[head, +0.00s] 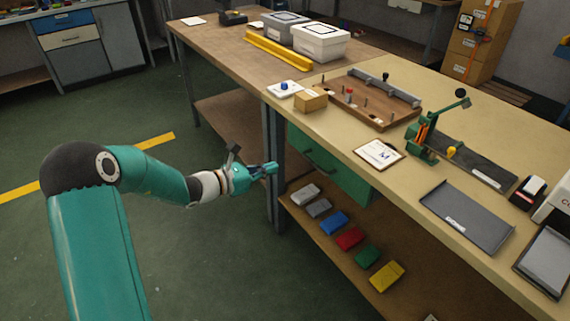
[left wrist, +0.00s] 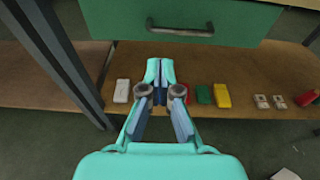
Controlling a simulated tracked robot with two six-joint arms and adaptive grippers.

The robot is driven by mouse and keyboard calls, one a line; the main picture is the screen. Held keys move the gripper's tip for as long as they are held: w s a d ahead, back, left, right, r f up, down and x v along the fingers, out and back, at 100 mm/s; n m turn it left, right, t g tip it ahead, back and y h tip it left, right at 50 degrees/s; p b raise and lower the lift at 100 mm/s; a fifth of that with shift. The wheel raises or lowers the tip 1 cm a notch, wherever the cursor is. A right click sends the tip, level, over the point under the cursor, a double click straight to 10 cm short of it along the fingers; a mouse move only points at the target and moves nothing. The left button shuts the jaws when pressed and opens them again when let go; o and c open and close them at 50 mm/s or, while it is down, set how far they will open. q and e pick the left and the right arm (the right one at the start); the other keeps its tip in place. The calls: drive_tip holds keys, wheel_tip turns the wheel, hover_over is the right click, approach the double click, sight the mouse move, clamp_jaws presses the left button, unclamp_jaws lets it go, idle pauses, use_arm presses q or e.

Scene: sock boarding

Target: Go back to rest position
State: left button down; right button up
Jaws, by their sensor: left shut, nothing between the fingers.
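My left gripper (head: 272,168) is shut and empty in the head view, held out in front of the workbench (head: 440,90), beside its leg and near the green drawer. In the left wrist view the left gripper (left wrist: 160,65) points forward with its fingertips together, below the drawer handle and in front of the lower shelf. The green drawer (head: 335,170) is at the bench's front, and it also shows in the left wrist view (left wrist: 240,22). My right gripper is not in view.
On the lower shelf (head: 325,250) lie several coloured blocks, including a red one (head: 349,239) and a yellow one (head: 387,276). A wooden fixture board (head: 375,108), a green clamp device (head: 425,140) and a grey tray (head: 467,215) are on the bench. The floor (head: 230,260) left of the bench is clear.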

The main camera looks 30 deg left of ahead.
use_arm(q)
drive_tip(key=s+d+f+m+g+h, duration=0.3)
drive_tip(key=s+d+f+m+g, duration=0.25)
drive_tip(key=d, duration=0.55)
drive_tip(key=s+d+f+m+g+h, duration=0.2)
drive_tip(key=s+d+f+g, duration=0.2)
drive_tip(key=s+d+f, duration=0.6)
drive_tip(key=s+d+f+m+g+y, duration=0.3)
drive_tip(key=s+f+m+g+y, duration=0.4)
drive_tip(key=s+f+m, duration=0.85)
drive_tip(key=w+r+m+t+p, duration=0.2)
drive_tip(key=w+r+m+t, duration=0.15)
drive_tip(key=m, duration=0.25)
wheel_tip(320, 180, up, 18)
drive_tip(key=p, duration=1.7)
drive_tip(key=shift+a+f+g, duration=0.25)
drive_tip(key=shift+g, duration=0.05)
